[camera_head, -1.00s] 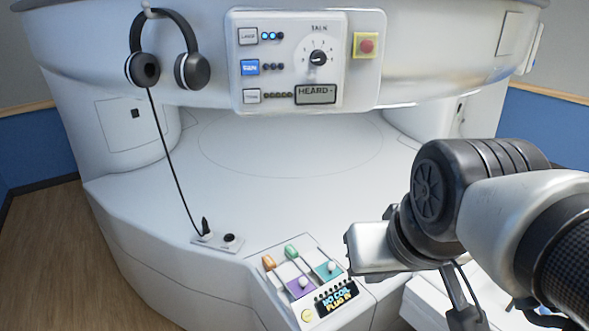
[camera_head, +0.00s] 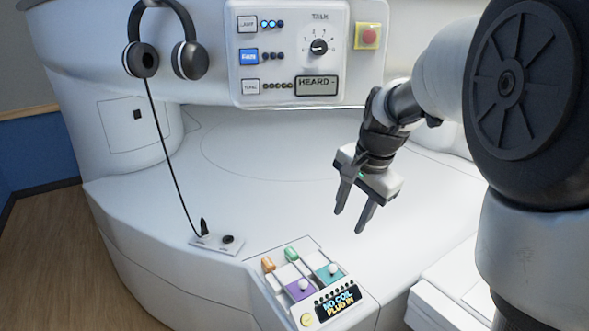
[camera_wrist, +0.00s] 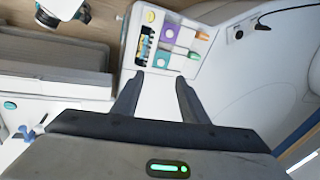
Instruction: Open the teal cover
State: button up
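In the wrist view the teal cover (camera_wrist: 163,60) shows beyond the fingertips, near the purple cover (camera_wrist: 169,33). My gripper (camera_head: 349,220) points down, open and empty, above and to the right of the panel. It is apart from the teal cover. The two fingers (camera_wrist: 160,80) are spread in the wrist view.
An orange plug (camera_head: 268,264) and a green plug (camera_head: 291,254) stand behind the covers. A display (camera_head: 338,300) reads "NO COIL PLUG IN". A headset (camera_head: 165,40) hangs at upper left, its cord running to a socket plate (camera_head: 217,243). The white bed (camera_head: 270,180) is clear.

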aim_at(333, 266)
jog(key=w+f+m, duration=0.1)
jog(key=w+f, duration=0.2)
jog(key=f, duration=0.6)
jog(key=w+f+m+b, duration=0.1)
jog(key=w+f, duration=0.3)
jog(key=f, duration=0.5)
jog(key=w+f+m+g, duration=0.1)
jog(key=w+f, duration=0.3)
jog(key=f, duration=0.4)
jog(key=shift+a+f+m+h+b, duration=0.1)
jog(key=shift+f+m+h+b, duration=0.2)
jog(key=shift+f+m+b, duration=0.1)
grip_shut()
